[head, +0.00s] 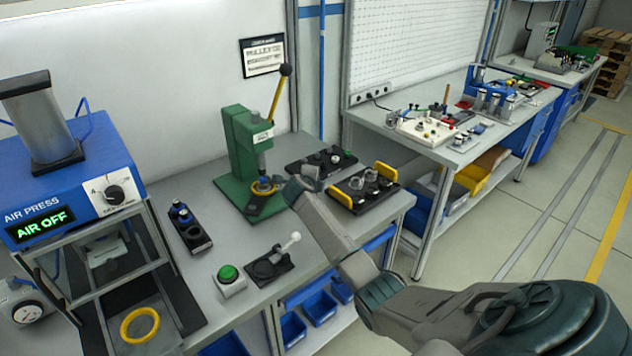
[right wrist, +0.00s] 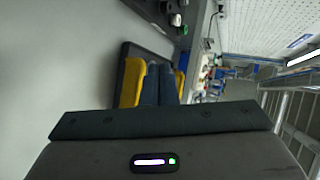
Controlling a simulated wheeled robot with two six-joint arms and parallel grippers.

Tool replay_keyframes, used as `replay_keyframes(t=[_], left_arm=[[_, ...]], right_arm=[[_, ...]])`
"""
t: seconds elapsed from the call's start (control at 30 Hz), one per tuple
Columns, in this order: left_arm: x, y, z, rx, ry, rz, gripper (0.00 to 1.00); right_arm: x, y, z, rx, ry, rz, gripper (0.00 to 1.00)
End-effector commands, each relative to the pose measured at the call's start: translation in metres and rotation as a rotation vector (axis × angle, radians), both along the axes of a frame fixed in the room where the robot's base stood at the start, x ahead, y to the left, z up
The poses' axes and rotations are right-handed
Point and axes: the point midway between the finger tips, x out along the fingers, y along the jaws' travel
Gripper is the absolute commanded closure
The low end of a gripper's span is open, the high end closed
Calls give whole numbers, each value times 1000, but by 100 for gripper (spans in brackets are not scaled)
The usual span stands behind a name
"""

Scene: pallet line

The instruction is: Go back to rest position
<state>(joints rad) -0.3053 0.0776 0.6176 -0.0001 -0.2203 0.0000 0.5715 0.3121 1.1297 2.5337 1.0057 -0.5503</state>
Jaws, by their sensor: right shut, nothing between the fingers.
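My right arm enters the head view from the lower right and reaches over the workbench (head: 232,308). Its gripper (head: 296,186) is above the bench, in front of the green press (head: 240,150) and left of the black tray with yellow handles (head: 345,200). In the right wrist view the two dark fingers (right wrist: 159,84) are together with nothing held. Behind them that tray's yellow handle (right wrist: 131,83) shows. I cannot tell the exact gap between gripper and bench. My left gripper is not in view.
The blue air press (head: 70,190) reads AIR OFF at the left. A green button box (head: 229,281), a black fixture with a white-knobbed lever (head: 270,264) and a dark holder (head: 189,229) stand on the bench. A second bench (head: 395,122) is at the right, beside open floor.

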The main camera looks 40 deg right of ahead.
Motion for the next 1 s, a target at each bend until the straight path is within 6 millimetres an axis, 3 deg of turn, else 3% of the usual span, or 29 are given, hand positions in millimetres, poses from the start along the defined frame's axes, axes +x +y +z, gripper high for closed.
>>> replay_keyframes(t=[0.77, 0.87, 1.0], left_arm=[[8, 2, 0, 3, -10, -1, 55], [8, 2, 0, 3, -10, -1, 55], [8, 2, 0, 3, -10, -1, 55]], right_arm=[[-3, 3, 5, -42, -24, 28, 100], [-2, 16, 18, -158, -98, 115, 100], [-11, 68, 51, -423, -241, 360, 100]])
